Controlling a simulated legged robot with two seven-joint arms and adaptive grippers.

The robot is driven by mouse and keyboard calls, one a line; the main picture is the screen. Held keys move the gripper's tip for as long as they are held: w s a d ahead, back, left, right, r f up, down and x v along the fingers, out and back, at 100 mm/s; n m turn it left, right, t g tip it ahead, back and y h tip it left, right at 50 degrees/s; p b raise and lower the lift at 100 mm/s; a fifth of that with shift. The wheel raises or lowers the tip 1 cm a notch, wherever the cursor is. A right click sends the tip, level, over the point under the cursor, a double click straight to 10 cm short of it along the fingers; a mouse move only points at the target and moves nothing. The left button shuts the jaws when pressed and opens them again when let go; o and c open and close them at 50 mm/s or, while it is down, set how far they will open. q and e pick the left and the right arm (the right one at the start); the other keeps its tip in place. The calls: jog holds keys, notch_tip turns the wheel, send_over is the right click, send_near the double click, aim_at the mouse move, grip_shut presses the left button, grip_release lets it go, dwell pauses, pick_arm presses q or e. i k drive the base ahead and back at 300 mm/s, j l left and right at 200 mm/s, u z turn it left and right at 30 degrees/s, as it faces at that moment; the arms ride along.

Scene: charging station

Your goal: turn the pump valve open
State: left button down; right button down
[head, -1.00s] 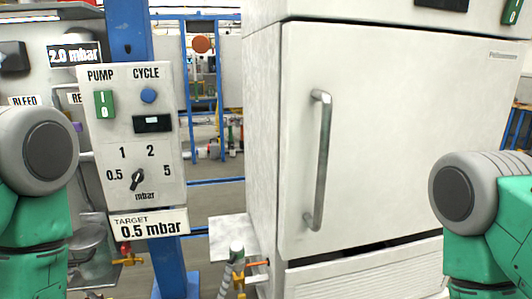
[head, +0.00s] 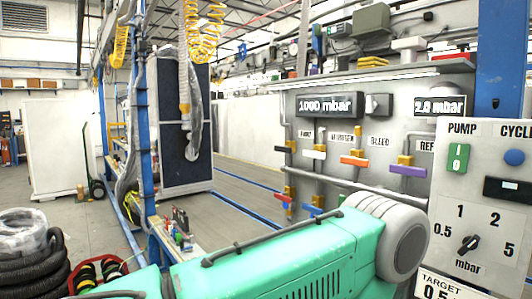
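A grey valve panel (head: 433,127) stands right of centre in the head view. It carries a row of lever valves on brass bodies: a black handle (head: 283,149), a white handle (head: 314,154), an orange-red handle (head: 354,161) and a purple handle (head: 408,170). A label reading BLEED is legible; the labels to its left are too small to read surely, so I cannot tell which valve is the pump valve. Lower down are a red handle (head: 283,198) and a blue handle (head: 312,211). Neither gripper is in view.
A control box (head: 500,215) marked PUMP and CYCLE stands at right. A gauge reads 1000 mbar (head: 327,106). Black hoses (head: 32,262) lie at lower left. Floor beyond is open.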

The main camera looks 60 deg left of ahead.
aim_at(285, 149)
jog(key=u, duration=1.8)
jog(key=i+j, duration=0.15)
jog(key=j, duration=0.2)
jog(key=i+j+z, duration=0.1)
jog(key=i+j, duration=0.25)
jog(key=j, duration=0.3)
jog(key=i+j+z, duration=0.1)
jog(key=j, duration=0.25)
jog(key=i+j, duration=0.2)
jog(key=j, duration=0.15)
jog(key=z, duration=0.05)
